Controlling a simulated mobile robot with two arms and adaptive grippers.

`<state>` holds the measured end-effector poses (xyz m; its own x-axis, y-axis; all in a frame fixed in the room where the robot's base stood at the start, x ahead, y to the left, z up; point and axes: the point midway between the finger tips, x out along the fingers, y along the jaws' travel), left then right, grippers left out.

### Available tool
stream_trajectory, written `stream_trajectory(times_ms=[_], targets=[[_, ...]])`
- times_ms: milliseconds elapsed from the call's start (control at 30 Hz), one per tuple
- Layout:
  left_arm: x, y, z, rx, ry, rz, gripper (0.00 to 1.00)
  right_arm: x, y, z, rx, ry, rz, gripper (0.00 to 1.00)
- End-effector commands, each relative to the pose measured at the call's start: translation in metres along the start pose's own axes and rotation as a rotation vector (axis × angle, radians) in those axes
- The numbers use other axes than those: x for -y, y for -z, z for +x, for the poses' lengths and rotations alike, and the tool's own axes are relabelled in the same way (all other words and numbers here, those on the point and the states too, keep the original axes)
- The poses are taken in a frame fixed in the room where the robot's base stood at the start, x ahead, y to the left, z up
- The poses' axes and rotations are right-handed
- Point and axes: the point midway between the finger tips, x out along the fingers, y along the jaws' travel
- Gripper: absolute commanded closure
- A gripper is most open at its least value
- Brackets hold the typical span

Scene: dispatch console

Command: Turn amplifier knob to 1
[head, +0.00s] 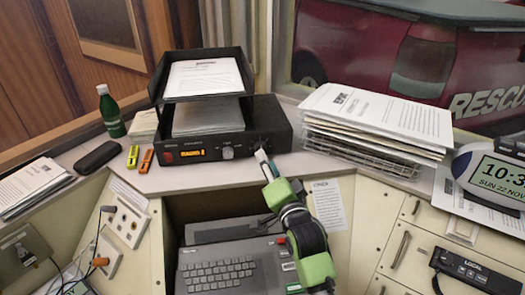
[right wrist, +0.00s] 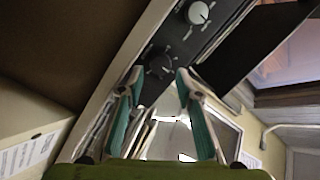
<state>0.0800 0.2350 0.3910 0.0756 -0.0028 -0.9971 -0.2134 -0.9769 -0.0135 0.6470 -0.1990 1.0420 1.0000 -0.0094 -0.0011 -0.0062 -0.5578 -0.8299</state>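The amplifier (head: 185,144) is a black box on the desk with an orange lit display and a silver knob (head: 227,152) on its front. My right gripper (head: 264,160) is at the right part of that front and hides what is behind its tips. In the right wrist view, a dark knob (right wrist: 158,62) with dial marks lies just beyond the gap between the open fingers (right wrist: 160,78). Nothing shows between the fingers. Whether a fingertip touches the knob I cannot tell. The silver knob (right wrist: 198,13) is beyond it. My left gripper is not in view.
A black paper tray (head: 203,91) stands on the amplifier. A paper stack (head: 375,118) is to the right, beside a digital clock (head: 492,178). A green bottle (head: 111,112), a dark case (head: 97,158) and two small markers (head: 146,160) are left. A keyboard unit (head: 228,268) is below.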

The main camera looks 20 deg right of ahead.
Motion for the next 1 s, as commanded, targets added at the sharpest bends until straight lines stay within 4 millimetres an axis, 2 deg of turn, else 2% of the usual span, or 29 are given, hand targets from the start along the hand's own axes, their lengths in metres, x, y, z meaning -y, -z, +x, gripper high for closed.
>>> stream_trajectory(times_ms=[33, 167, 400, 700, 800, 833, 1000], targets=[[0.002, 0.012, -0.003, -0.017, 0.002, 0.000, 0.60, 0.002, 0.001, 0.010, 0.000, 0.000, -0.001, 0.68], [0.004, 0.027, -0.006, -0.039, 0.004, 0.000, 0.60, 0.001, 0.001, 0.029, 0.000, 0.000, 0.000, 0.68], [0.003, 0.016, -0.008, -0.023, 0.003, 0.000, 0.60, 0.000, 0.000, 0.047, 0.000, 0.000, -0.002, 0.68], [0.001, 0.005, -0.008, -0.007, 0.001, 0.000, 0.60, -0.001, 0.000, 0.048, 0.000, 0.000, -0.001, 0.68], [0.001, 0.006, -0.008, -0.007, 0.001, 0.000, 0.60, -0.001, 0.000, 0.048, 0.000, 0.000, -0.001, 0.94], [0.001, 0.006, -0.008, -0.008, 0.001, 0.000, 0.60, -0.001, 0.000, 0.048, 0.000, 0.000, -0.001, 0.97], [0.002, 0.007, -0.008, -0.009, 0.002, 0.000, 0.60, -0.001, 0.000, 0.048, 0.001, -0.001, -0.003, 0.97]])
